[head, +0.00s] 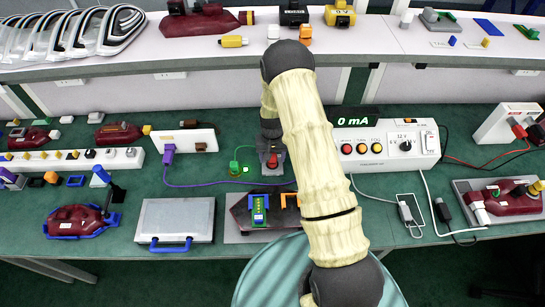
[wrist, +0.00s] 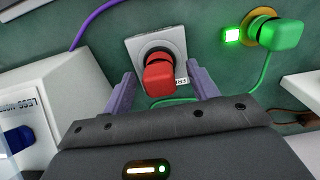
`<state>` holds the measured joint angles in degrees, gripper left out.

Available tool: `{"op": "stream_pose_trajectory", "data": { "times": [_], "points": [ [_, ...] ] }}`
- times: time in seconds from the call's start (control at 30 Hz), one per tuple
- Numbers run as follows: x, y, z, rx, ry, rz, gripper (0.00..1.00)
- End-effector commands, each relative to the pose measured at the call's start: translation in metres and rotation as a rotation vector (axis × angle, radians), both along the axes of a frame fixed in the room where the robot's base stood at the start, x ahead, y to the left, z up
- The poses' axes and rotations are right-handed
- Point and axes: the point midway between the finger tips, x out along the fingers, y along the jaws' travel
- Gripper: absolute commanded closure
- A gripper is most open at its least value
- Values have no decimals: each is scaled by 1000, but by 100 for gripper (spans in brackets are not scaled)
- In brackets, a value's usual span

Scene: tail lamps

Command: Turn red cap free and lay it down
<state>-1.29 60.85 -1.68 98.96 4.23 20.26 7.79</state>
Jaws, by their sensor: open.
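The red cap (wrist: 158,72) sits on a grey square base plate (wrist: 136,48) on the green bench. In the head view the red cap (head: 272,161) shows just below my gripper (head: 271,148), in the middle of the bench. In the wrist view my gripper (wrist: 160,92) is open, with one purple finger on each side of the cap. A gap shows between the cap and each finger, so neither appears to touch it. A label on the plate is partly hidden by the cap.
A green cap (wrist: 278,34) with a lit green lamp (wrist: 232,35) is close on the right in the wrist view. A power supply box (head: 390,145) stands right of my arm. A grey case (head: 175,220) lies front left. A purple cable (head: 215,185) crosses the bench.

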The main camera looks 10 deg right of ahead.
Motion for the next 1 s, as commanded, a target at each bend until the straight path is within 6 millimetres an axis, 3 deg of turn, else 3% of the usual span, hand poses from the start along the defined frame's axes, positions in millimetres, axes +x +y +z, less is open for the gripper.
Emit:
{"op": "stream_pose_trajectory", "data": {
  "times": [0.13,0.4,0.43,0.67,0.7,0.73,0.8,0.83,1.0],
  "points": [
    [0,0,-11,0,0,0,41],
    [0,0,-13,0,0,0,41],
    [0,0,-13,0,0,0,43],
    [0,0,-13,0,0,0,88],
    [0,0,-13,0,0,0,89],
    [0,0,-13,0,0,0,73],
    [0,0,-13,0,0,0,87],
    [0,0,-13,0,0,0,89],
    [0,0,-14,1,-1,81,89]
  ]
}}
